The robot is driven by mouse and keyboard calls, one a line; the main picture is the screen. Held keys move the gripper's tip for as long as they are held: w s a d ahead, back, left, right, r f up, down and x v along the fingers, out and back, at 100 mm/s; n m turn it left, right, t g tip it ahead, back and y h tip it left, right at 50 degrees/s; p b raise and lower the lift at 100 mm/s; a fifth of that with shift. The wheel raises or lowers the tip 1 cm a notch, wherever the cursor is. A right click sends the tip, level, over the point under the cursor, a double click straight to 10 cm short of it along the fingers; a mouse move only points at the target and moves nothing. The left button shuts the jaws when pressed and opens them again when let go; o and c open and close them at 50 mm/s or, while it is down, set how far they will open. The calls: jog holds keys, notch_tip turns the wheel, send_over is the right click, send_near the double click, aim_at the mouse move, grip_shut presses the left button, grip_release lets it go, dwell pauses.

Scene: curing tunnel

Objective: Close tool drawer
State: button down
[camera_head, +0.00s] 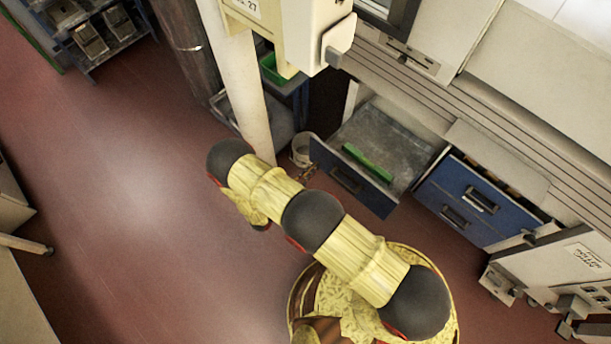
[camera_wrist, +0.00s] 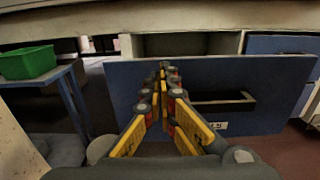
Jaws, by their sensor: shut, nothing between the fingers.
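The tool drawer (camera_head: 343,182) has a blue front and stands pulled out of the bench in the head view. A green object (camera_head: 367,163) lies inside it. In the wrist view the blue drawer front (camera_wrist: 262,114) faces me, with a dark recessed handle (camera_wrist: 222,103) right of centre. My gripper (camera_wrist: 163,72) is shut and empty, its fingertips in front of the drawer front, left of the handle. I cannot tell whether the tips touch the front.
Closed blue drawers (camera_head: 468,203) are right of the open one. A green bin (camera_wrist: 27,62) sits on a blue table (camera_wrist: 66,79). The red floor at left is clear.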

aim_at(330, 152)
jog(key=b+x, duration=0.1)
jog(key=x, duration=0.5)
jog(key=shift+w+d+b, duration=0.15)
jog(key=shift+d+b, duration=0.05)
jog(key=shift+b, duration=0.1)
jog(key=shift+w+d, duration=0.1)
